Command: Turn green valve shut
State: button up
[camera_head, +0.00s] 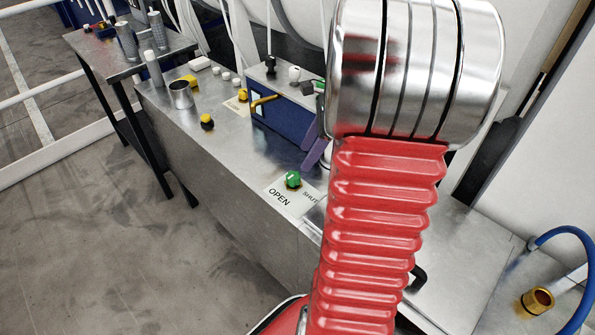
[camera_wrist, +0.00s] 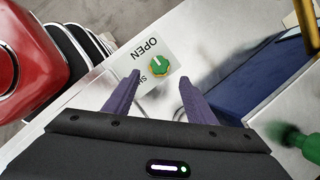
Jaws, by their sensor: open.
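The green valve (camera_head: 293,179) is a small round knob on a white label plate (camera_head: 278,199) on the steel bench, with OPEN and SHUT printed on the plate. In the wrist view the valve (camera_wrist: 159,65) shows a pale mark on its top, on a yellowish base. My gripper (camera_wrist: 159,78) is open, its two purple fingers apart and empty. In that view the valve appears between and just beyond the fingertips, with no contact visible. In the head view a purple finger (camera_head: 316,152) shows above and right of the valve.
A blue box (camera_head: 278,118) with a yellow lever (camera_head: 263,100) stands behind the valve. A yellow-and-black knob (camera_head: 207,122) and a metal cup (camera_head: 181,95) are farther left on the bench. A brass cup (camera_head: 538,300) and blue hose (camera_head: 563,231) are at right.

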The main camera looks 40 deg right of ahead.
aim_at(295, 175)
jog(key=x, duration=0.9)
jog(key=shift+r, duration=0.1)
jog(key=shift+c, duration=0.4)
jog(key=c, duration=0.9)
jog(key=shift+d, duration=0.25)
jog(key=shift+c, duration=0.3)
jog(key=shift+a, duration=0.15)
